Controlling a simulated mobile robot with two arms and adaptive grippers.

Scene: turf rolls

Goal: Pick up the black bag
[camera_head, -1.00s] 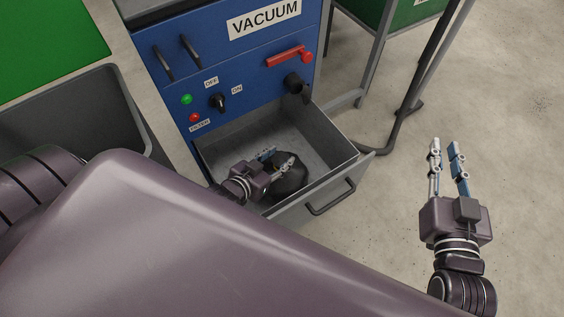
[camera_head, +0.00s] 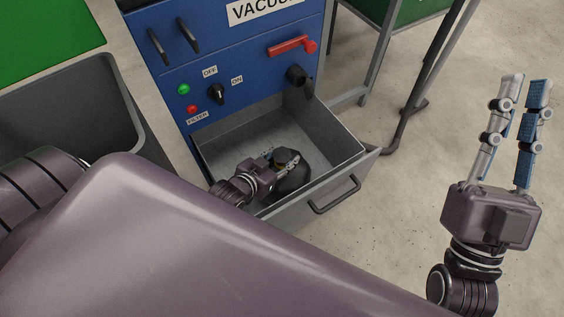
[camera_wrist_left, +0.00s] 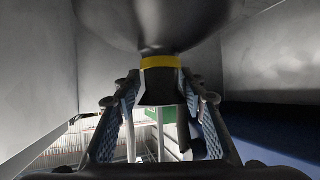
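The black bag (camera_head: 293,178) sits in the open grey drawer (camera_head: 325,137) of the blue vacuum unit (camera_head: 232,68). My left gripper (camera_head: 284,163) reaches into the drawer from the left, at the bag's top. In the left wrist view the bag (camera_wrist_left: 160,22) fills the top middle, with a yellow band (camera_wrist_left: 160,62) around its neck. The left fingers (camera_wrist_left: 160,92) press on both sides of the black neck end beyond the band. The bag's underside is hidden. My right gripper (camera_head: 524,90) is open and empty above the floor at the right.
The drawer walls stand close around the bag and left gripper. A grey bin (camera_head: 75,105) is at left. A metal-legged frame (camera_head: 425,75) stands behind; floor at right is clear.

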